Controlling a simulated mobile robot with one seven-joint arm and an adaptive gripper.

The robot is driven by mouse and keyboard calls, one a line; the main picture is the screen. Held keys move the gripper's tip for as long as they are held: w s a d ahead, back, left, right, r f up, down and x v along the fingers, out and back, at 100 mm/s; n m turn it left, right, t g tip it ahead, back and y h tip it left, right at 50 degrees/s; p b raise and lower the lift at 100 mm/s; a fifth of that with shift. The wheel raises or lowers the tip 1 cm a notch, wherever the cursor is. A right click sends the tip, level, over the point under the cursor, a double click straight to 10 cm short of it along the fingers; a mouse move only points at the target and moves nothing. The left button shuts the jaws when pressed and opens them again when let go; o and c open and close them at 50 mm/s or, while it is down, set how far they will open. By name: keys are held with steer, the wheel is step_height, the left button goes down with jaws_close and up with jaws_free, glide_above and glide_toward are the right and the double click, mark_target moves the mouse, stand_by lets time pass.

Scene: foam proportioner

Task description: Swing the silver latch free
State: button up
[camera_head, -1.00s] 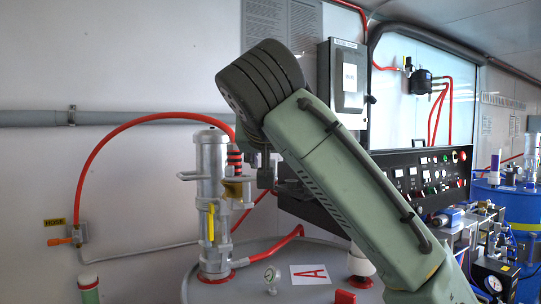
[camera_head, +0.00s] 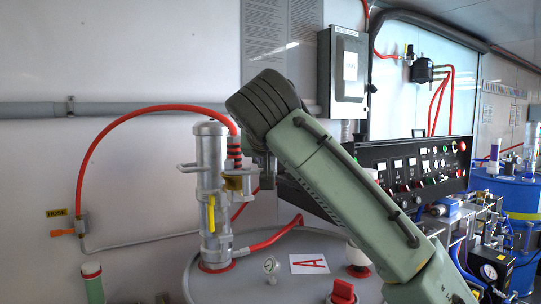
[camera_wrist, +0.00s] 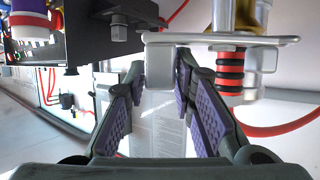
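The silver latch (camera_wrist: 225,41) is a flat metal bar crossing the upper right of the wrist view, next to a brass fitting. My gripper (camera_wrist: 160,72) is open, with one purple-padded finger on each side of that tab. I cannot tell whether either finger touches it. In the head view, my gripper (camera_head: 266,172) is partly hidden behind my arm, just right of the brass fitting (camera_head: 234,183) on the upright silver cylinder (camera_head: 211,150).
A red hose (camera_head: 140,113) arches from the cylinder to a wall valve. A black control panel (camera_head: 425,170) stands close behind my arm. The grey tank top (camera_head: 225,285) carries a gauge and a red knob (camera_head: 343,291).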

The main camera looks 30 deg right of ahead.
jaws_close()
steer(key=shift+w, duration=0.1)
steer(key=shift+w+a+y, duration=0.1)
steer(key=shift+y, duration=0.2)
steer(key=shift+w+d+n+t+y, duration=0.15)
steer(key=shift+n+t+y, duration=0.05)
steer(key=shift+n+y, duration=0.3)
steer(key=shift+w+d+n+t+y, duration=0.1)
steer(key=shift+n+t+y, duration=0.1)
steer(key=shift+n+y, duration=0.25)
steer(key=shift+o, duration=2.4)
jaws_free()
